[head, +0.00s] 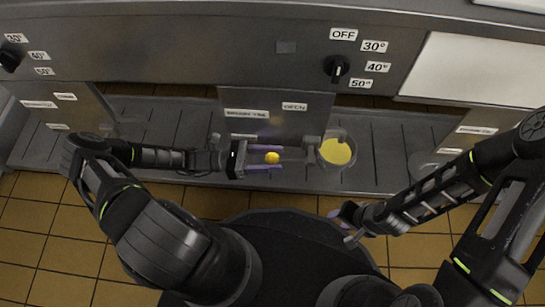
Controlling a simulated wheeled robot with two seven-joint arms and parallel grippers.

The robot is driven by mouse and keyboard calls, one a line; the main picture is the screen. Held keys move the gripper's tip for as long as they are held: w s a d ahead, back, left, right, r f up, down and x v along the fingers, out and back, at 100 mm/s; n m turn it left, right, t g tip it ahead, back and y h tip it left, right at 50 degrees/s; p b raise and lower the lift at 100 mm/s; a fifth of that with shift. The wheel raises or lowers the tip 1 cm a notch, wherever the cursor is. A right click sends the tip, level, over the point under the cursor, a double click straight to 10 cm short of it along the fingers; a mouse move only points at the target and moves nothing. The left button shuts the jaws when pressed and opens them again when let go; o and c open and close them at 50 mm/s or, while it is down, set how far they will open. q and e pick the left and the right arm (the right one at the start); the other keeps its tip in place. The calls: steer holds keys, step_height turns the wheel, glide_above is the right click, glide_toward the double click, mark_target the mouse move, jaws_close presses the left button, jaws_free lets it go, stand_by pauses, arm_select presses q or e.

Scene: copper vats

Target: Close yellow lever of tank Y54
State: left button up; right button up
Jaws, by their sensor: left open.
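The yellow lever knob (272,158) sits on a grey metal bar in front of the middle panel (272,100), which carries a label reading OPEN (294,107). My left gripper (268,157) is open, its purple fingers on either side of the knob with gaps visible between. The tank number Y54 is not legible. A round clear vessel with yellow content (336,152) stands just right of the lever. My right gripper (343,211) is low and to the right, apart from the lever. Its fingers overlap in this view, so its opening is unclear.
A black dial (337,69) with OFF, 30°, 40° and 50° labels is on the counter front above. Another dial (10,59) is at the left. A ribbed metal shelf (390,160) runs below the panels. Tiled floor (40,230) lies in front.

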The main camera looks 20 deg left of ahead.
arm_select(q)
steer(key=p+v, duration=0.1)
steer(key=v, duration=0.6)
steer(key=shift+a, duration=0.35)
steer(key=shift+s+f, duration=0.1)
steer(key=shift+s, duration=0.05)
